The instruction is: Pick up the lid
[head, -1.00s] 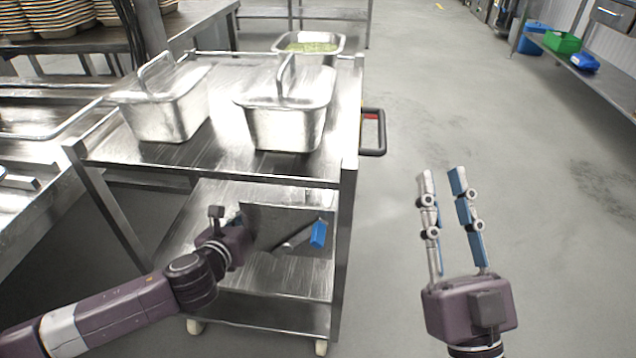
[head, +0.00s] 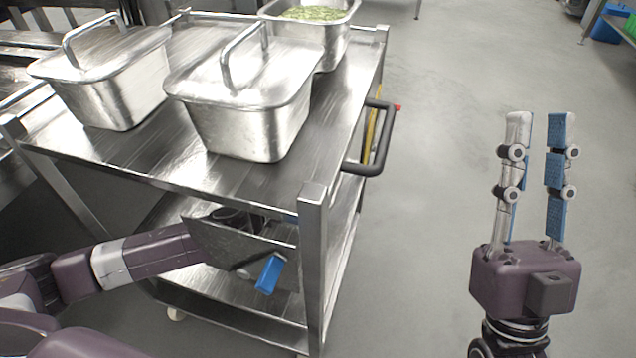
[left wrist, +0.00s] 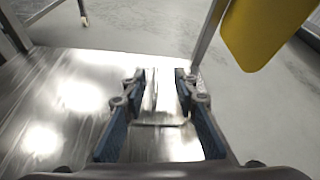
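Two lidded steel containers stand on top of the cart. The nearer container (head: 250,132) has a flat steel lid (head: 285,72) with an upright loop handle (head: 228,62). The left container (head: 120,98) has a similar lid (head: 125,50) and handle. Both lids sit on their containers. My left arm reaches in below the cart top, and its gripper is mostly hidden in the head view; a blue finger pad (head: 269,273) shows. In the left wrist view my left gripper (left wrist: 160,76) has its fingers apart above a shiny metal surface. My right gripper (head: 534,116) is open and empty, over the floor right of the cart.
An open container (head: 332,38) with green contents stands behind the nearer one on the cart top (head: 235,178). A dark cart handle (head: 385,150) sticks out on the right. A yellow panel (left wrist: 262,30) shows in the left wrist view. Floor (head: 450,110) on the right is clear.

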